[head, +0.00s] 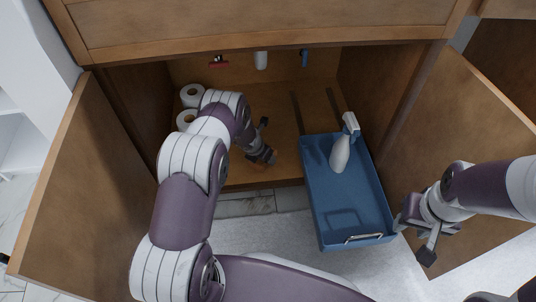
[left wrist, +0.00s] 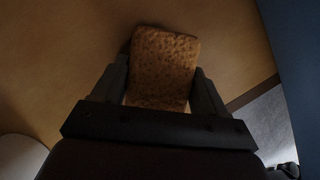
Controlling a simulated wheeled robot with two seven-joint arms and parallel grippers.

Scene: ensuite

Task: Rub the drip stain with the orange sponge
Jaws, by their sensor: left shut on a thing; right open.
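The orange sponge (left wrist: 165,68) shows in the left wrist view, between the two fingers of my left gripper (left wrist: 163,90), which is shut on it. In the head view my left arm reaches into the open cabinet, and my left gripper (head: 263,145) is low over the cabinet floor (head: 276,110); the sponge is hidden there or too small to make out. I cannot tell whether the sponge touches the floor. No drip stain can be made out in either view. My right gripper (head: 412,240) is open and empty beside the front right corner of the blue drawer.
The blue pull-out drawer (head: 318,205) extends from the cabinet's right half, with a white spray bottle (head: 340,155) standing in it. Toilet rolls (head: 191,95) stand at the cabinet's left. Open doors flank it, left (head: 75,190) and right (head: 455,150). Small items hang at the back.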

